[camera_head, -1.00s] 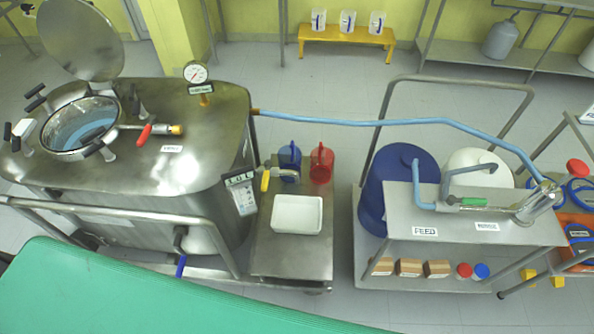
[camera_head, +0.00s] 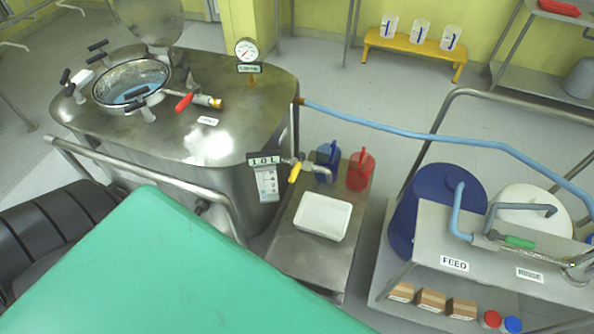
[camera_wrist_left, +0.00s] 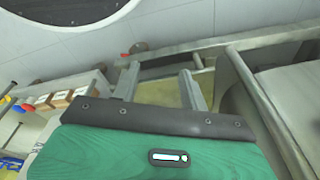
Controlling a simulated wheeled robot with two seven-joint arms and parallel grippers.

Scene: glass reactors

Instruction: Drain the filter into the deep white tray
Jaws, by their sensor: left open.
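The white tray (camera_head: 323,216) lies empty on a low steel stand beside the big steel vessel (camera_head: 215,130). A tap with a yellow handle (camera_head: 295,172) juts from the vessel's side, behind the tray. A metal fitting (camera_head: 580,268), cut off at the right edge of the head view, sits on the feed bench; I cannot tell whether it is the filter. My left gripper (camera_wrist_left: 159,70) shows only in the left wrist view, with its two fingers apart and nothing between them. My right gripper is not in view.
A blue jug (camera_head: 327,158) and a red jug (camera_head: 360,172) stand behind the tray. The feed bench (camera_head: 410,235) is at the right, with blue and white drums behind it. A blue hose (camera_head: 430,135) spans from vessel to bench. Steel rails (camera_head: 140,180) edge the vessel.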

